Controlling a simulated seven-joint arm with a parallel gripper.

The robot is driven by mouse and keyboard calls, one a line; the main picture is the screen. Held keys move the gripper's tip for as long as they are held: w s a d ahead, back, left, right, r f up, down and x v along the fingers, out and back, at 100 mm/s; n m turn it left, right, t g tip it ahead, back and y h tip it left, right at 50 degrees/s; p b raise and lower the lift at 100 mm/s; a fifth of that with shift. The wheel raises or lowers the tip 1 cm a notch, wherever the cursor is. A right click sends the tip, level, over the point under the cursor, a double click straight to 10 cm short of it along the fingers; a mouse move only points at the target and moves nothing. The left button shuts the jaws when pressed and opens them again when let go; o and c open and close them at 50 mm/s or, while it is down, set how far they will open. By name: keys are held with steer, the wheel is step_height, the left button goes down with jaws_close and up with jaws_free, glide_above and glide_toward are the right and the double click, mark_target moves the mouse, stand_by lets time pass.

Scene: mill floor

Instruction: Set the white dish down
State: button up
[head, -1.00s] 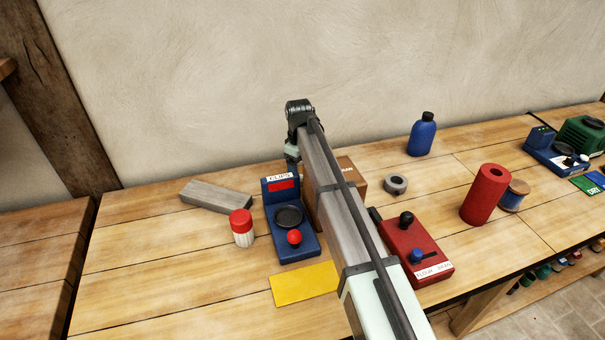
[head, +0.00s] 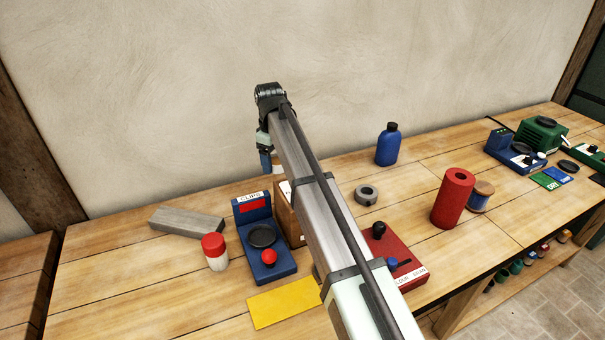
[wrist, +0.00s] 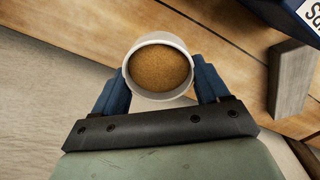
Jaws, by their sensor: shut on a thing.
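The white dish (wrist: 160,95) is a round cup-like vessel filled with brown, grainy stuff, seen from above in the wrist view. My gripper (wrist: 159,72) is shut on it, with one blue finger on each side. In the head view my gripper (head: 267,161) hangs near the wall, above the back of the bench, behind the blue CLIPS device (head: 266,250). There the dish is mostly hidden, with only a small pale bit beside the blue finger. The wrist view shows bench boards and wall beyond the dish.
A cardboard box (head: 288,215) stands close by, partly behind my arm. A grey block (head: 186,222), a red-capped shaker (head: 215,252), a yellow card (head: 287,303), a red device (head: 405,258), a grey ring (head: 367,195) and a blue bottle (head: 388,147) are around.

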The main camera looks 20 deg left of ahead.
steer(key=w+d+m, duration=0.1)
steer(key=w+d, duration=1.3)
steer(key=d, duration=0.1)
steer(key=shift+w+a+f+n, duration=0.1)
steer(key=shift+f+n, duration=0.65)
steer(key=shift+f, duration=0.85)
steer(key=shift+s+a+f+n, duration=0.15)
steer(key=shift+f+n, duration=0.65)
steer(key=shift+f, duration=0.8)
steer(key=shift+w+a+f+n, duration=0.15)
steer(key=shift+f+n, duration=0.6)
steer(key=shift+f, duration=0.85)
steer(key=shift+f, duration=0.1)
steer(key=o, duration=1.1)
steer(key=r, duration=1.2)
steer(key=shift+s+r, duration=0.1)
steer(key=shift+s, duration=0.1)
